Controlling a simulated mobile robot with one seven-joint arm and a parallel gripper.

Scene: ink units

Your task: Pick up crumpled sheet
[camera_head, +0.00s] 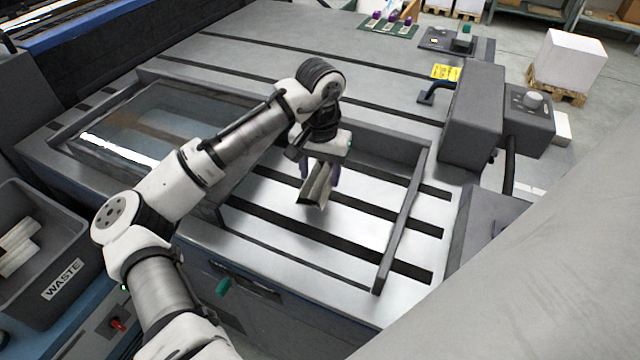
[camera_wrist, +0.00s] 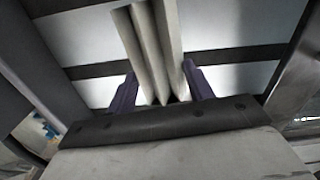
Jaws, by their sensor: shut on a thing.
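The crumpled sheet (camera_head: 316,186) is pale and folded into several pleats. My gripper (camera_head: 320,172) is shut on it, and the sheet hangs below the fingers over the slotted metal bed. In the wrist view the pleated sheet (camera_wrist: 153,45) stands between my two purple fingers (camera_wrist: 158,92). The view does not show clearly whether its lower end touches the bed.
A grey waste bin (camera_head: 62,245) labelled WASTE stands at the left with pale scraps inside. A raised grey frame bar (camera_head: 402,225) borders the slotted bed (camera_head: 290,232) at right. A clear cover (camera_head: 150,120) lies to the left. A dark control box (camera_head: 530,112) stands at the right.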

